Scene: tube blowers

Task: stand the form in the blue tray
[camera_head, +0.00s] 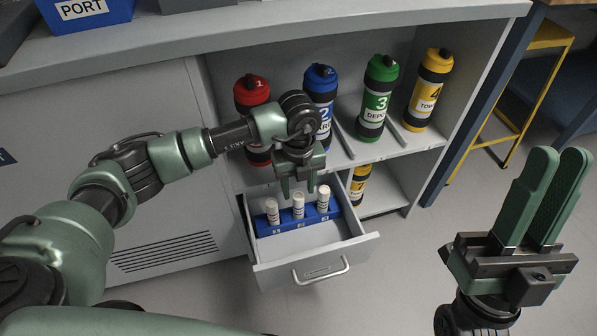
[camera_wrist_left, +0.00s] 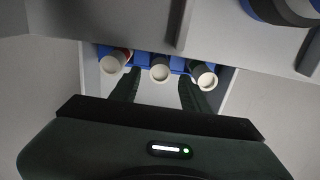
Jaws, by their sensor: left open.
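I cannot pick out a flat form. A blue tray marked PORT (camera_head: 85,12) is on the counter at the upper left.
Red (camera_head: 252,92), blue (camera_head: 320,82), green (camera_head: 376,100) and yellow (camera_head: 428,92) numbered canisters stand on the shelf behind the drawer (camera_head: 320,262). A yellow stool (camera_head: 545,40) stands at the right. The floor before the drawer is clear.

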